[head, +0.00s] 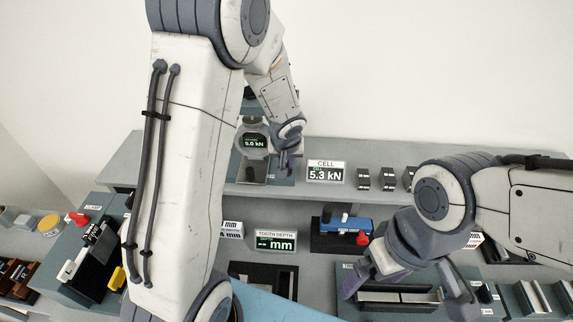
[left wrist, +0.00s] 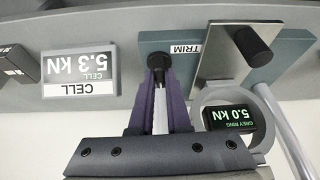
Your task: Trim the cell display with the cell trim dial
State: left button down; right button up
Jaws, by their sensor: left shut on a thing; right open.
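The cell display (head: 325,172) stands on the back shelf and reads 5.3 kN; it also shows upside down in the left wrist view (left wrist: 78,75). My left gripper (head: 288,168) reaches down to the shelf just left of the display. In the left wrist view its purple fingers (left wrist: 158,88) are shut on the black cell trim dial (left wrist: 157,61), beside a TRIM label. A grey ring (left wrist: 265,100) next to it carries a small screen reading 5.0 kN. My right gripper (head: 405,285) is open and empty over the front right of the bench.
A metal plate with a black knob (left wrist: 258,45) stands close beside the dial. Dark blocks (head: 363,179) sit right of the display. A tooth depth display (head: 276,242) and a blue device with a red knob (head: 345,226) are nearer. My left arm hides part of the bench.

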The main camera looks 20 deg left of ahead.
pick_arm(q)
jog(key=n+b, duration=0.2)
jog(key=b, duration=0.1)
jog(key=n+g+y+b, duration=0.1)
jog(key=n+b, duration=0.1)
jog(key=b, duration=0.2)
jog(key=n+y+b, duration=0.1)
jog(key=n+b, duration=0.1)
jog(key=b, duration=0.2)
jog(key=shift+w+d+f, duration=0.15)
jog(key=shift+d+f, duration=0.1)
jog(key=shift+f, duration=0.05)
jog(key=n+b, duration=0.1)
jog(key=n+g, duration=0.1)
jog(key=shift+r+n+y+b, duration=0.2)
jog(key=shift+n+y+b, duration=0.1)
jog(key=shift+n+b, duration=0.1)
jog(key=shift+w+r+n+g+b, duration=0.1)
jog(key=shift+n+g+b, duration=0.35)
jog(key=shift+n, duration=0.65)
jog(key=c, duration=0.9)
grip_release()
jog(key=shift+r, duration=0.1)
